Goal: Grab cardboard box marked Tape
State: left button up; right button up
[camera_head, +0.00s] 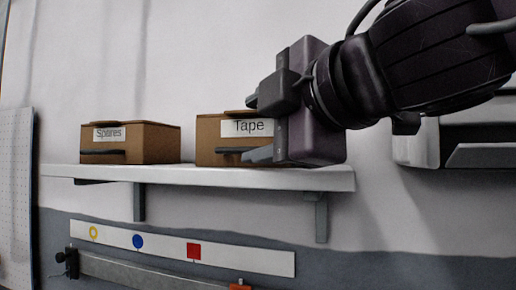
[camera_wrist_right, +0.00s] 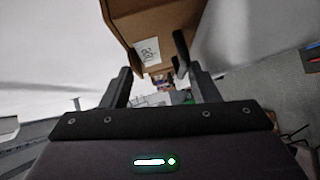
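The brown cardboard box labelled "Tape" (camera_head: 216,137) stands on the right part of the white wall shelf (camera_head: 111,171). It has a white label and a dark handle low on its front. My right gripper (camera_head: 258,127) is at the box's right side and hides that part. Its two fingers are spread apart, one above the other, with nothing clamped between them. In the right wrist view the box (camera_wrist_right: 160,20) is just ahead of the open fingers (camera_wrist_right: 162,82), with label and dark handle showing. I cannot tell whether a finger touches the box. My left gripper is out of view.
A similar box marked "Spares" (camera_head: 155,144) stands to the left on the same shelf, with a gap between the boxes. Shelf brackets and a white strip with coloured markers (camera_head: 165,246) are below. A grey-white unit (camera_head: 455,145) is on the right.

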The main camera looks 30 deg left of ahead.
jog(key=shift+w+a, duration=0.1)
jog(key=shift+w, duration=0.05)
jog(key=c, duration=0.4)
jog(key=shift+c, duration=0.2)
